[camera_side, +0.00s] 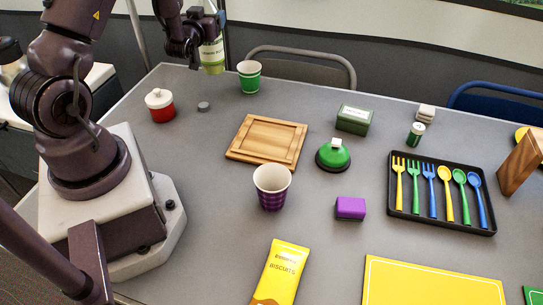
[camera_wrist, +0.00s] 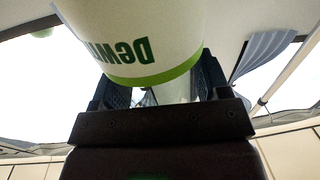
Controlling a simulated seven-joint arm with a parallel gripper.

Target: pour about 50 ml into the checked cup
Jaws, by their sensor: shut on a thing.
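My gripper (camera_side: 203,24) is at the top of the side view, shut on a white and green bottle (camera_side: 212,52) with a printed label. It holds the bottle above the table's far left part, just left of the green cup (camera_side: 249,77). In the wrist view the bottle (camera_wrist: 150,35) fills the upper middle, between the dark fingers of my gripper (camera_wrist: 160,92). Its opening and contents are not visible. The checked cup (camera_side: 271,190), purple and white, stands upright in the middle of the table, well nearer the camera than the bottle. Its inside looks pale; any liquid cannot be told.
A wooden board (camera_side: 267,140) lies between bottle and checked cup. A red pot (camera_side: 160,106) and small grey disc (camera_side: 204,106) stand left. A green domed object (camera_side: 333,155), purple block (camera_side: 350,208), biscuit packet (camera_side: 280,273) and cutlery tray (camera_side: 440,222) lie around the cup.

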